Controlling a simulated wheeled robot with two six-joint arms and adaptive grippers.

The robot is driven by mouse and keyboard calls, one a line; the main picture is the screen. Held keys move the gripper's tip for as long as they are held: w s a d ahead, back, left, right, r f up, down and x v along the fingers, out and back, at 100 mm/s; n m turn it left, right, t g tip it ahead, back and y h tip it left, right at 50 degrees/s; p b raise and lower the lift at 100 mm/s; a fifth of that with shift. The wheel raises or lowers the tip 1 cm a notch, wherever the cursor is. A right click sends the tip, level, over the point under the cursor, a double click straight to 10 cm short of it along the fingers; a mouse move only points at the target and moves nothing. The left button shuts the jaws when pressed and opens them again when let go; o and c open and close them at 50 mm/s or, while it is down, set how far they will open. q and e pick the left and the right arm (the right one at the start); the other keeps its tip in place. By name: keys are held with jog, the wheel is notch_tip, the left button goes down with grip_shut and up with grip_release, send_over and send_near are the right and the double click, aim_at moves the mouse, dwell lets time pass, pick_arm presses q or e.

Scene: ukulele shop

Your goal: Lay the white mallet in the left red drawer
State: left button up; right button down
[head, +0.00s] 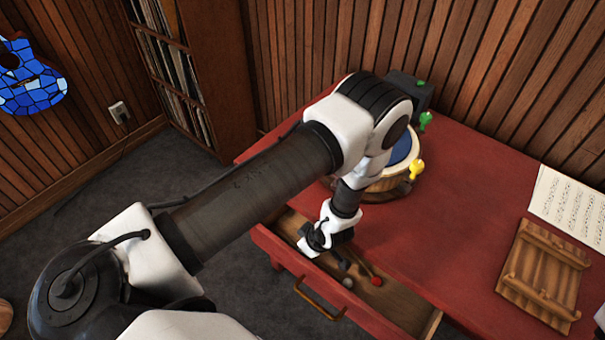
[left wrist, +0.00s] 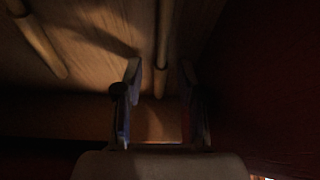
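The red drawer (head: 392,326) at the left of the red desk (head: 465,215) is pulled open. My left gripper (head: 345,262) is low at the drawer's opening. A pale grey-white ball head (head: 348,283), likely the white mallet's, shows in the drawer beside it; its handle is mostly hidden. A red-headed mallet (head: 376,281) lies to the right of it. In the left wrist view my left gripper (left wrist: 160,75) is open, and a thin stick (left wrist: 162,40) runs between its fingertips, apart from both. Another stick (left wrist: 40,45) lies to the left on the wood.
A round drum-like item with a blue top (head: 402,150) stands on the desk behind my left arm. Green (head: 426,120) and yellow (head: 416,168) items are near it. A wooden rack (head: 540,270) and sheet music (head: 572,205) lie at the right. The desk's middle is clear.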

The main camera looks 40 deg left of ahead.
aim_at(317, 261)
pick_arm(q)
jog(key=shift+r, duration=0.3)
jog(key=p+v, duration=0.1)
jog(key=v, duration=0.7)
jog(key=shift+r+p, duration=0.15)
jog(key=shift+p, duration=0.15)
jog(key=p+v, duration=0.3)
jog(key=p, duration=0.5)
jog(key=shift+d+r+p, duration=0.25)
jog(key=shift+p, duration=0.15)
